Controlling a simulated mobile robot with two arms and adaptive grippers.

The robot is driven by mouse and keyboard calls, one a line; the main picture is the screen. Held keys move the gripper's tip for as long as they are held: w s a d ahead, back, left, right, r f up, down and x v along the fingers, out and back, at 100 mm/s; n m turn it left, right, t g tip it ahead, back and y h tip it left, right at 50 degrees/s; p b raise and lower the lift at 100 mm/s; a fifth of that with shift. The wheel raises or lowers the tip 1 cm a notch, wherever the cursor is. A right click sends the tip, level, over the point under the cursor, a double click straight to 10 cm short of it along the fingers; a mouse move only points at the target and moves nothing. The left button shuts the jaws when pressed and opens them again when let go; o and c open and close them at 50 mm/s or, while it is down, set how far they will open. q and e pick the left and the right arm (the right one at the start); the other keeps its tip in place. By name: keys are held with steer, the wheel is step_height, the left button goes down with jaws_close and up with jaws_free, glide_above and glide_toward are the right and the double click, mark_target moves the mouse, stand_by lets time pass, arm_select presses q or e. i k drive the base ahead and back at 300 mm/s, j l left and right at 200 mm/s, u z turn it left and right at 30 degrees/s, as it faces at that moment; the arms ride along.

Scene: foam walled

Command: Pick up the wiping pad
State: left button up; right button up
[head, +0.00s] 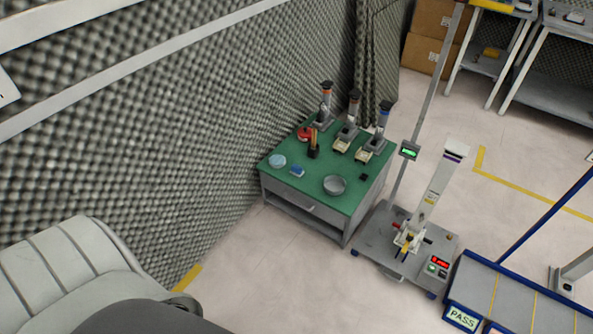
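A small blue block with a lighter top (297,171) lies on the green top of a grey workbench (318,195), near its front left edge. It looks like the wiping pad, but it is too small to be sure. A pale blue round disc (277,161) lies just to its left, at the bench's left corner. A grey round bowl (335,185) stands to its right, near the front edge. Neither of my grippers is in view.
Several upright devices (354,112) stand at the bench's back, with a red round item (305,133) beside them. A wheeled scale platform (405,245) with a post stands right of the bench. A foam wall (180,130) runs along the left. Floor (265,270) in front is clear.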

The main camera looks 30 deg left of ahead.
mark_target(296, 169)
steer(key=u, duration=1.25)
steer(key=i+j+z, duration=0.15)
steer(key=i, duration=0.4)
steer(key=i+j+z, duration=0.2)
steer(key=i, duration=0.3)
steer(key=i+j+z, duration=0.15)
steer(key=i+j, duration=0.15)
steer(key=i, duration=0.25)
steer(key=i+j+z, duration=0.15)
steer(key=i+j, duration=0.2)
steer(key=i, duration=0.15)
